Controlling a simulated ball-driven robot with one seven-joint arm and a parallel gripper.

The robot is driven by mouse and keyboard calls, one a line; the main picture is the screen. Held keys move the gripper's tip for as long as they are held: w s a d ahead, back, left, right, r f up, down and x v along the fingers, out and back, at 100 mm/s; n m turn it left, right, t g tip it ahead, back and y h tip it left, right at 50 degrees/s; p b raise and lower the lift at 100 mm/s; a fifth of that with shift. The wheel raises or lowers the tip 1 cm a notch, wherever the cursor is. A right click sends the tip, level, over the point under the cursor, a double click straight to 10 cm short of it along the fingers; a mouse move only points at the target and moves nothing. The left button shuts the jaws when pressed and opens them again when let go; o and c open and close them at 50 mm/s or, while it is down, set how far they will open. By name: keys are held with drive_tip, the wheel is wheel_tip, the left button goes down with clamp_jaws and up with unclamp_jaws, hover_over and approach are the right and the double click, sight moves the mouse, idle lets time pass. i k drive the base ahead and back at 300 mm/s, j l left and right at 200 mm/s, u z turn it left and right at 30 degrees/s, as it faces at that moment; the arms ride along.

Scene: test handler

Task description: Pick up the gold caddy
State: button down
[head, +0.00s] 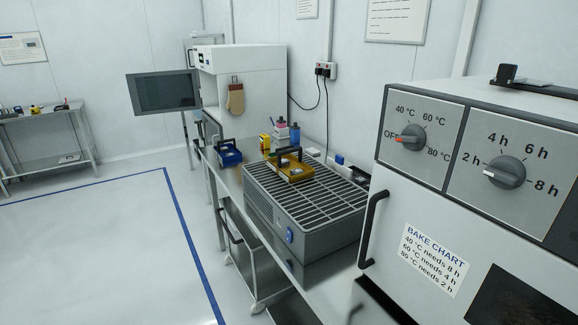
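The gold caddy (298,172) is a small open yellow-gold tray with a black arched handle. It sits upright on the far part of a grey slatted-top unit (262,212), which stands on the bench. Small items seem to lie inside the caddy, but they are too small to tell. A similar blue caddy (229,158) with a dark handle stands on the bench to the left of the unit. My gripper is not in view.
A large white oven (420,215) with two knobs and a black handle fills the right foreground. Small bottles (281,131) stand behind the caddies. A monitor (165,91) sticks out at the left. The floor (100,250) left of the bench is clear.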

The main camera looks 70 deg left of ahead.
sight(290, 160)
drive_tip(key=u, duration=1.85)
drive_tip(key=i+j+z, duration=0.1)
drive_tip(key=i+j, duration=0.5)
drive_tip(key=i+j+z, duration=0.1)
drive_tip(key=i+j, duration=0.55)
drive_tip(key=i+j+z, duration=0.1)
drive_tip(key=i+j, duration=0.5)
drive_tip(key=j, duration=0.15)
